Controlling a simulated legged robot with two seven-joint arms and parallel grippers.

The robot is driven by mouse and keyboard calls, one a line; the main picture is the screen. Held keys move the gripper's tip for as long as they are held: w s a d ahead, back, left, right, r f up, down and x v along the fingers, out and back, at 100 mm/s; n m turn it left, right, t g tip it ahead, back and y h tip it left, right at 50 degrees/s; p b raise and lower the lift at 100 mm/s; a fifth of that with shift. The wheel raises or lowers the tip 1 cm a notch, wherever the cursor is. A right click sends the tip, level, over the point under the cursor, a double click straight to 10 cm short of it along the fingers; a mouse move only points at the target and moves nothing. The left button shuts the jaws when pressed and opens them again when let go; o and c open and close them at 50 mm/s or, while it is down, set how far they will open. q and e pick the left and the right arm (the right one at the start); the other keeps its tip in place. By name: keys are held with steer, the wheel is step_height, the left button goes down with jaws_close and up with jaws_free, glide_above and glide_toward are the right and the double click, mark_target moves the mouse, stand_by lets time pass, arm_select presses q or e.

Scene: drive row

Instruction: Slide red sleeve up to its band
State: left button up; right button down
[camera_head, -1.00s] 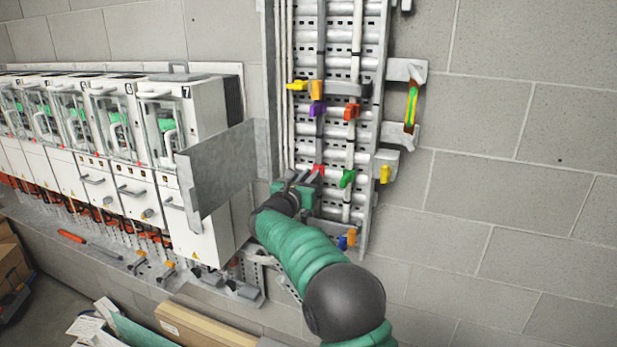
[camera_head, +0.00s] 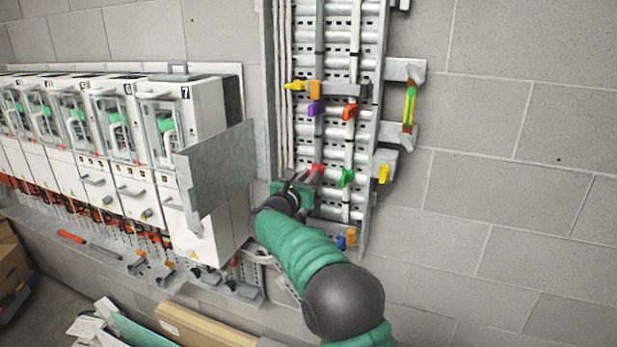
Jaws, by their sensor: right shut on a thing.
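The red sleeve (camera_head: 317,168) sits around the left grey vertical cable, low on the perforated cable ladder, below the purple sleeve (camera_head: 316,109). My right gripper (camera_head: 311,174) reaches up to it from the lower left and is shut on it. The gripper's body partly hides the cable below the sleeve. The sleeve's band is too small to make out for certain. My left gripper is not in view.
A green sleeve (camera_head: 347,177) sits close right of the red one on the neighbouring cable, with an orange-red sleeve (camera_head: 350,111) higher up. A grey metal plate (camera_head: 216,172) sticks out left of my arm. Blank block wall (camera_head: 520,200) lies to the right.

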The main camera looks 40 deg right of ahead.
stand_by(0.3)
